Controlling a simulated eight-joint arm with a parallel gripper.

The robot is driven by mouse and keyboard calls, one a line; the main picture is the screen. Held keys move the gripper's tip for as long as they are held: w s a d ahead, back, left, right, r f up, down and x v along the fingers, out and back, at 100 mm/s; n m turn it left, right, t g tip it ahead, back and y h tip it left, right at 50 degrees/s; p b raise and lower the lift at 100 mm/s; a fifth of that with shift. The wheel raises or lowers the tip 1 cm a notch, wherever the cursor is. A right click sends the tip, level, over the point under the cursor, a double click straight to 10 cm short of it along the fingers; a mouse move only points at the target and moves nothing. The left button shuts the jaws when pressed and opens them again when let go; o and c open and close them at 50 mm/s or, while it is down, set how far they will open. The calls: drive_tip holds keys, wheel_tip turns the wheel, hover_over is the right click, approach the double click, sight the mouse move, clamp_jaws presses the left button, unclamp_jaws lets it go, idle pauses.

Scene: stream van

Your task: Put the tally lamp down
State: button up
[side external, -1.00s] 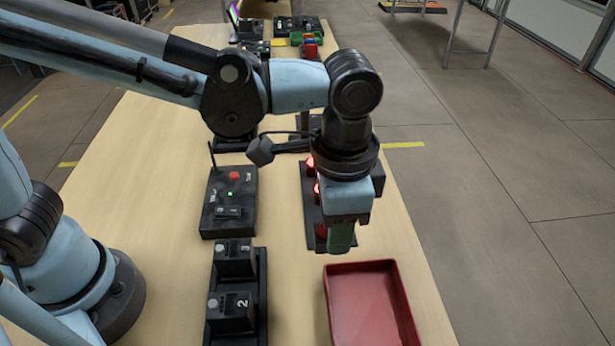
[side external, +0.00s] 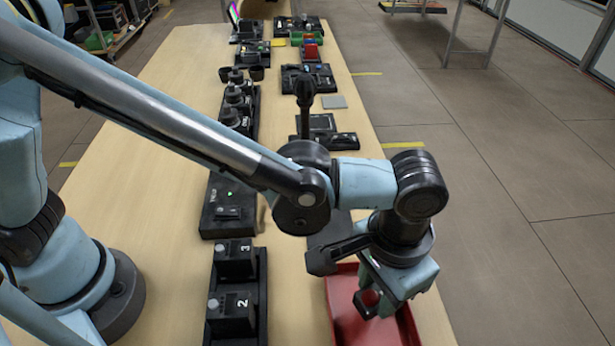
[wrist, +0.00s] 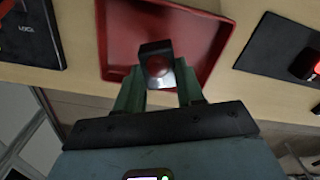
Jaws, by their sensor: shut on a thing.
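The tally lamp is a small dark block with a dull red round face (wrist: 157,66). My gripper (wrist: 160,88) is shut on it, with one green finger on each side, in the wrist view. In the side external view my gripper (side external: 375,306) is over the red tray (side external: 345,328), and a bit of the lamp's red (side external: 369,298) shows between the fingers. The tray also fills the upper middle of the wrist view (wrist: 112,45). The tray floor that I can see is empty. The gap between lamp and tray floor cannot be judged.
A black plate with a lit red lamp (wrist: 306,64) lies to the right of the tray in the wrist view. A dark box (wrist: 32,38) lies to its left. A black rack with numbered blocks (side external: 235,300) stands left of the tray in the side external view. Bare wood (side external: 295,300) lies between.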

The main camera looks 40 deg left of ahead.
sight(377, 294)
drive_tip(key=shift+f, duration=1.7)
drive_tip(key=shift+f, duration=0.15)
drive_tip(key=o, duration=1.1)
drive_tip(key=shift+c, duration=0.2)
